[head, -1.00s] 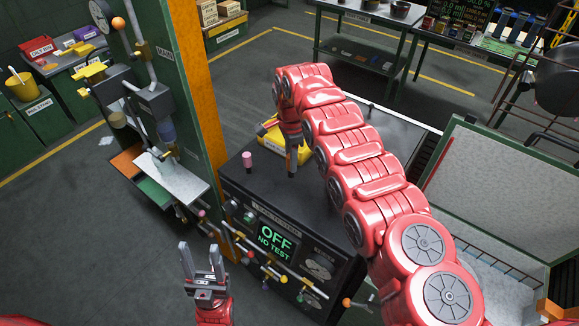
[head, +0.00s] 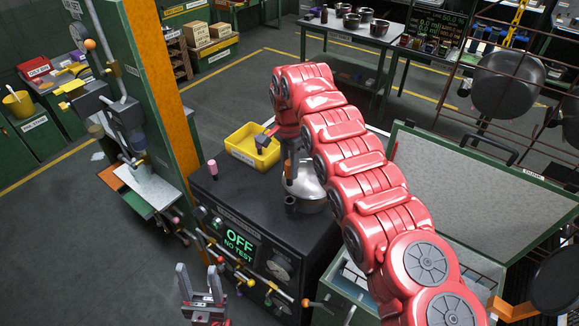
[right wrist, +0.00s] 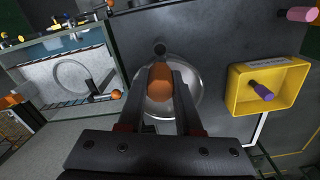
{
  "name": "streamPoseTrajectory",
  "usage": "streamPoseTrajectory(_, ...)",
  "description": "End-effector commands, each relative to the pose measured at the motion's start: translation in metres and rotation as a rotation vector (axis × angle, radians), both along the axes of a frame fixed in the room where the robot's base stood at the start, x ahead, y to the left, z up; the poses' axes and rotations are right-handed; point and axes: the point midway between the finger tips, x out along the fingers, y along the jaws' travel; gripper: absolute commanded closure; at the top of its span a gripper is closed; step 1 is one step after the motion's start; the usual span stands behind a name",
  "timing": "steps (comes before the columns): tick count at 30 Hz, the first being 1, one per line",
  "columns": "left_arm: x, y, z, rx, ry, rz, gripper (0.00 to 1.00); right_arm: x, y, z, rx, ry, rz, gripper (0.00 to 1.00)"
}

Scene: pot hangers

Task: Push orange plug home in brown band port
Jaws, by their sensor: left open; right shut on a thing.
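My right gripper (head: 289,160) points down over the black bench top, shut on an orange plug (head: 289,171). The plug also shows between the fingers in the right wrist view (right wrist: 160,84). A silver round pot (head: 313,190) stands on the bench beneath and behind the gripper; it also shows below the plug in the right wrist view (right wrist: 193,100). A short dark upright cylinder (head: 290,204) is beside the pot, below the plug, apart from it. I cannot make out a brown band on any port. My left gripper (head: 198,268) is open and empty at the bottom, before the bench.
A yellow tray (head: 241,156) on the bench holds a dark-handled piece, purple-ended in the wrist view. A pink plug (head: 212,168) stands at the bench's left edge. The front panel (head: 240,244) reads "OFF NO TEST" with rods and knobs below. An open green case lies right.

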Motion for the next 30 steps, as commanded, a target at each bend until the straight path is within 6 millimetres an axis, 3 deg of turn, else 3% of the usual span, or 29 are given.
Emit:
streamPoseTrajectory(5, 0.0, 0.0, -0.013, 0.0, 0.0, 0.0, 0.48, 0.0, 0.0, -0.008, 0.001, -0.001, 0.0, 1.0)
streamPoseTrajectory(18, 0.0, 0.0, -0.053, 0.0, 0.0, 0.0, 0.48, 0.0, 0.0, -0.053, 0.0, 0.0, -0.001, 1.0)
streamPoseTrajectory(30, 0.0, 0.0, -0.057, 0.0, 0.0, 0.0, 0.48, 0.0, 0.0, -0.058, 0.0, 0.0, -0.001, 1.0)
